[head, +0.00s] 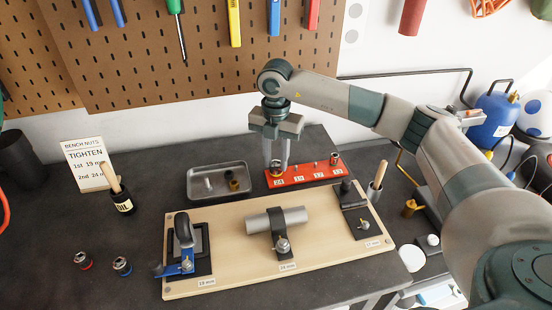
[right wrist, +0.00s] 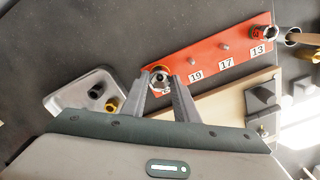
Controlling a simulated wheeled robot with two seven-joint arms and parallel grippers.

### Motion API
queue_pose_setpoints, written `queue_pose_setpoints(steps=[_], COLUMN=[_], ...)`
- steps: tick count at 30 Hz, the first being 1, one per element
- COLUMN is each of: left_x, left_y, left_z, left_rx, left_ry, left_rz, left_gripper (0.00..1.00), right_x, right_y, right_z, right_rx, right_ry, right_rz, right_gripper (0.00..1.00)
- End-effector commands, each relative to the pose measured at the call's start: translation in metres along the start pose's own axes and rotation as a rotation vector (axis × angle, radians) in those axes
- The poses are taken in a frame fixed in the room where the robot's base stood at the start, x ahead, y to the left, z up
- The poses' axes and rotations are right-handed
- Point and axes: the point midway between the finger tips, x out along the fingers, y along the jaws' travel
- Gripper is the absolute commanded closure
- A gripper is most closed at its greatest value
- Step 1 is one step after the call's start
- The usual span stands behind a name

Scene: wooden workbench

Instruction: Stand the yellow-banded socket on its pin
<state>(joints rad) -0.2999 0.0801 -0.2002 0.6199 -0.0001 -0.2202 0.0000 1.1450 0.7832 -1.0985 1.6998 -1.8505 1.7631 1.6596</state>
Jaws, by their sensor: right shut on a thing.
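The yellow-banded socket (right wrist: 160,80) is between the fingertips of my right gripper (right wrist: 161,88), which is shut on it. In the head view my right gripper (head: 276,164) points down at the left end of the red socket rail (head: 308,171), by the 24 label. The rail also shows in the right wrist view (right wrist: 208,52), with bare pins at 19 and 17 and a silver socket (head: 334,158) at 13. The 24 pin is hidden by the socket and fingers. I cannot tell whether the socket is around the pin or just above it. My left gripper is out of view.
A metal tray (head: 197,194) with small parts lies left of the rail. A wooden board (head: 230,266) with clamped fixtures is in front. A cup with a wooden handle (head: 375,190) stands to the right.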

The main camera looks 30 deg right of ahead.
Motion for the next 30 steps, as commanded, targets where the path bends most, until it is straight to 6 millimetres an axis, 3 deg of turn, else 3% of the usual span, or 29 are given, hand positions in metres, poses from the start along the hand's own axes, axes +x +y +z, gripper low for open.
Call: queue_pose_setpoints(steps=[11,12,15,30], left_x=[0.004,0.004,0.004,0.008], left_y=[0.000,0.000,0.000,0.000], left_z=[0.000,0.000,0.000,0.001], left_rx=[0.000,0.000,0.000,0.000], left_ry=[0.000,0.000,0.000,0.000], left_rz=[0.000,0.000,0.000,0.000], left_gripper=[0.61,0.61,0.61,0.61], right_x=[0.004,0.004,0.004,-0.006], right_y=[0.000,0.000,0.000,0.001], right_z=[0.000,0.000,0.000,0.000], right_rx=[0.000,0.000,0.000,0.000], right_ry=[0.000,0.000,0.000,0.000], right_rz=[0.000,0.000,0.000,0.002], right_gripper=[0.97,0.68,0.51,0.51])
